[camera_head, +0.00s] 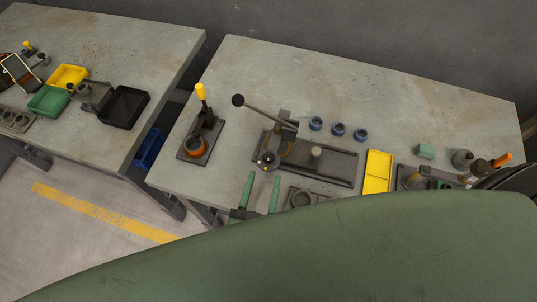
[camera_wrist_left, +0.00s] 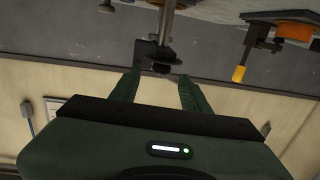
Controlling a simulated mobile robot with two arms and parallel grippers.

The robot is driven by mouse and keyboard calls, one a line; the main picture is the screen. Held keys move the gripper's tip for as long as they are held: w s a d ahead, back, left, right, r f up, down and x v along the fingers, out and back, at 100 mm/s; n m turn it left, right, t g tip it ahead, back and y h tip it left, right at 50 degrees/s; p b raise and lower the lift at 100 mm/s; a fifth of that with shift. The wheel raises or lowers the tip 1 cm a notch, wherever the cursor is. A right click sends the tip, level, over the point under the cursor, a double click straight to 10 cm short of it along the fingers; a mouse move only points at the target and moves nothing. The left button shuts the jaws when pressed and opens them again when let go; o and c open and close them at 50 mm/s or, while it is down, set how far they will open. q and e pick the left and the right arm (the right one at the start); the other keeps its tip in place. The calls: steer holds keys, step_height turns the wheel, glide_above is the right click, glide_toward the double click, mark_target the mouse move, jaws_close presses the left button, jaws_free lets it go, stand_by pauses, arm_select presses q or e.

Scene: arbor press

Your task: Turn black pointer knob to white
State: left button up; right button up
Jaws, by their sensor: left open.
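A small dark round knob (camera_head: 267,158) with a pale spot sits at the front edge of the arbor press base in the head view; I take it to be the black pointer knob. Its pointer direction and the white mark are too small to tell. My left gripper (camera_head: 263,180) is open, its two green fingers pointing toward the knob from the near side. In the left wrist view, a dark rounded part (camera_wrist_left: 160,66) shows between and beyond the open fingertips (camera_wrist_left: 160,80). The fingers do not appear to touch it. My right gripper is not in view.
The arbor press (camera_head: 335,166) has a long black-knobbed lever (camera_head: 262,108). A yellow-handled press (camera_head: 198,140) stands left, blue rings (camera_head: 338,129) behind, a yellow tray (camera_head: 378,172) right. A grey holder (camera_head: 315,194) is near the gripper.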

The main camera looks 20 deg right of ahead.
mark_target(267, 162)
arm_select(q)
steer(key=shift+t, duration=0.3)
steer(key=p+x, duration=0.1)
steer(key=x, duration=0.5)
steer(key=shift+w+r+p, duration=0.1)
steer(key=shift+w+p, duration=0.05)
steer(key=shift+p, duration=0.25)
steer(key=shift+w+d, duration=0.25)
steer(key=shift+w, duration=0.3)
jaws_close()
